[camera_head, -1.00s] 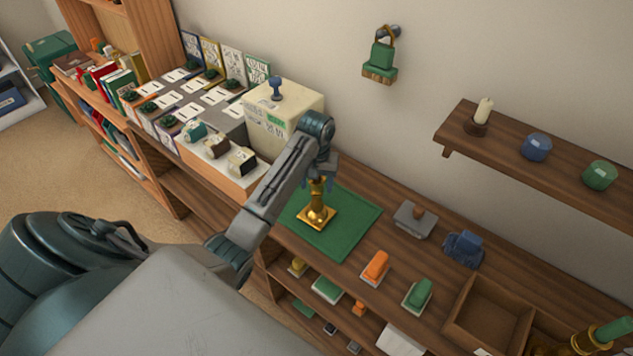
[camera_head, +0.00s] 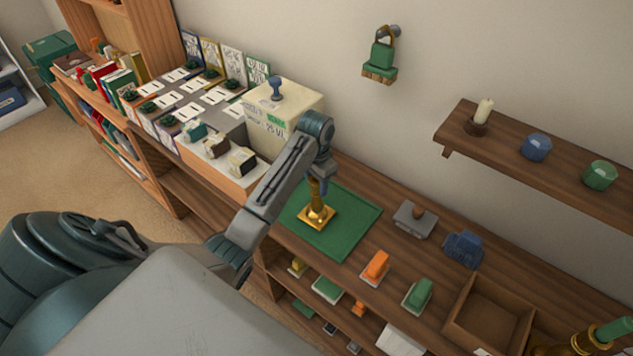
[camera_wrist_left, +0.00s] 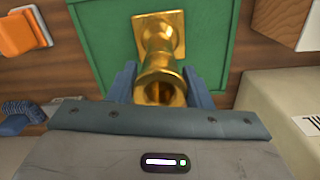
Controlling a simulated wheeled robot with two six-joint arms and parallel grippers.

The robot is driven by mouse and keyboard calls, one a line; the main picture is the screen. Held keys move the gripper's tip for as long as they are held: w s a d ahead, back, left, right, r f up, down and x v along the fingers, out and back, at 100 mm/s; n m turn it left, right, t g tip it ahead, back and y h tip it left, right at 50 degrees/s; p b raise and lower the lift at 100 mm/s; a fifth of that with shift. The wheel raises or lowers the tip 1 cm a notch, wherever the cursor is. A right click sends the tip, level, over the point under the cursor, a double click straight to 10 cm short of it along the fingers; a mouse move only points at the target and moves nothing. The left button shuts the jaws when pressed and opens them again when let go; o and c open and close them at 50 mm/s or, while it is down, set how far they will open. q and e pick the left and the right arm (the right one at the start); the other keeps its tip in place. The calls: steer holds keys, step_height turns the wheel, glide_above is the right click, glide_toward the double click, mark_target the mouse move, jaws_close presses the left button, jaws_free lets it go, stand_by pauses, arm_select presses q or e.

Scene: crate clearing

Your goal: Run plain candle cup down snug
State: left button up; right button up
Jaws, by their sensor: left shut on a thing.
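A plain brass candlestick (camera_head: 316,214) stands upright on its square base on a green mat (camera_head: 345,235). Its candle cup (camera_wrist_left: 160,86) is the hollow brass top, seen from above in the left wrist view with an empty mouth. My left gripper (camera_head: 320,176) is over the candlestick from above. In the left wrist view its two blue-grey fingers (camera_wrist_left: 162,85) are closed on opposite sides of the cup. The joint between cup and stem is hidden, so any gap there cannot be told. My right gripper is not in view.
A cream box (camera_head: 285,115) stands close behind and left of the candlestick. A grey block (camera_head: 414,219), a blue item (camera_head: 463,248), orange (camera_head: 375,266) and green (camera_head: 417,294) blocks and a wooden tray (camera_head: 455,325) lie to the right. Another brass piece (camera_head: 590,340) stands at lower right.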

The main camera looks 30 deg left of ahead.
arm_select(q)
steer(key=m, duration=0.4)
steer(key=shift+m, duration=0.3)
steer(key=o, duration=0.5)
steer(key=shift+o, duration=0.2)
steer(key=n, duration=0.6)
steer(key=shift+n, duration=0.3)
steer(key=n, duration=0.5)
steer(key=shift+n, duration=0.3)
